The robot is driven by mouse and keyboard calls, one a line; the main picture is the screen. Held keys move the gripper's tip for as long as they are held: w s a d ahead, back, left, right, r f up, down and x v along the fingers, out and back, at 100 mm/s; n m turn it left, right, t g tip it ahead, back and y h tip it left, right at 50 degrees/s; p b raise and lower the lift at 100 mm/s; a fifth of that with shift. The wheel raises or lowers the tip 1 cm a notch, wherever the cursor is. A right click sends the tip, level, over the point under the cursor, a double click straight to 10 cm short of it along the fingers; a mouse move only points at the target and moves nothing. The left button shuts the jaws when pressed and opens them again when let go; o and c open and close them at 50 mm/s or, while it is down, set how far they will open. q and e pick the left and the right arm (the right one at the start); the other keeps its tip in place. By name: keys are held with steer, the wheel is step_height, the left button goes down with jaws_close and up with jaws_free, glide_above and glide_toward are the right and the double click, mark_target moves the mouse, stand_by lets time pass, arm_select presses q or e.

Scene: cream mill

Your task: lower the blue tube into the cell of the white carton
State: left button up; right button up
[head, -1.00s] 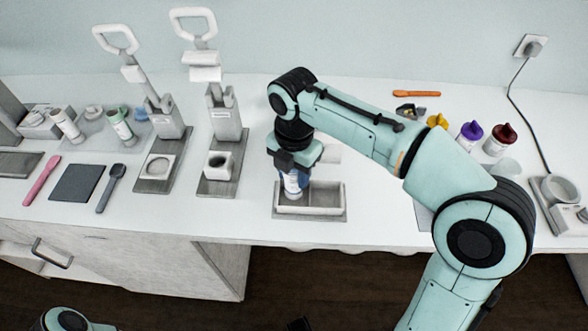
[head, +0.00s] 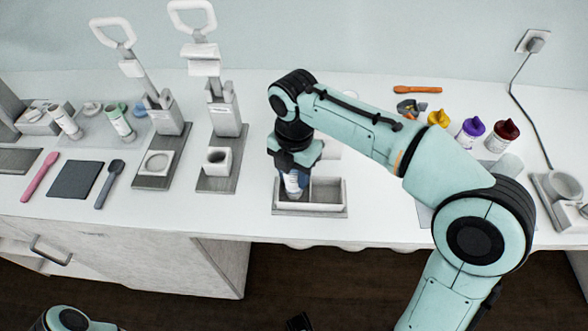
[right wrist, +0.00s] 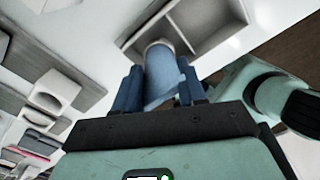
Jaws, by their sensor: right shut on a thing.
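My right gripper (head: 293,178) points down and is shut on the blue tube (head: 293,186), which has a white label. The tube hangs over the left cell of the white carton (head: 328,208). In the right wrist view the tube (right wrist: 160,72) sits between the blue fingers, and its far end overlaps a cell of the carton (right wrist: 185,47). The gripper hides part of that cell, so I cannot tell how deep the tube's lower end is. The right cell is empty. My left gripper is out of view.
The carton stands on a grey plate near the table's front edge. Two lever presses (head: 222,120) (head: 165,115) stand to the left. Purple (head: 471,132) and dark red (head: 502,136) capped bottles stand to the right. The table between presses and carton is clear.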

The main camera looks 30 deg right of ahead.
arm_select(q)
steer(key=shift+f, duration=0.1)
arm_select(e)
steer(key=shift+f, duration=0.25)
stand_by(0.3)
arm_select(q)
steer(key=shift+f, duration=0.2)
arm_select(e)
steer(key=shift+f, duration=0.45)
steer(key=shift+f, duration=0.2)
stand_by(0.3)
steer(key=o, duration=1.2)
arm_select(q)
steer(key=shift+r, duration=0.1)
arm_select(e)
step_height(320, 180, up, 6)
steer(key=p, duration=0.5)
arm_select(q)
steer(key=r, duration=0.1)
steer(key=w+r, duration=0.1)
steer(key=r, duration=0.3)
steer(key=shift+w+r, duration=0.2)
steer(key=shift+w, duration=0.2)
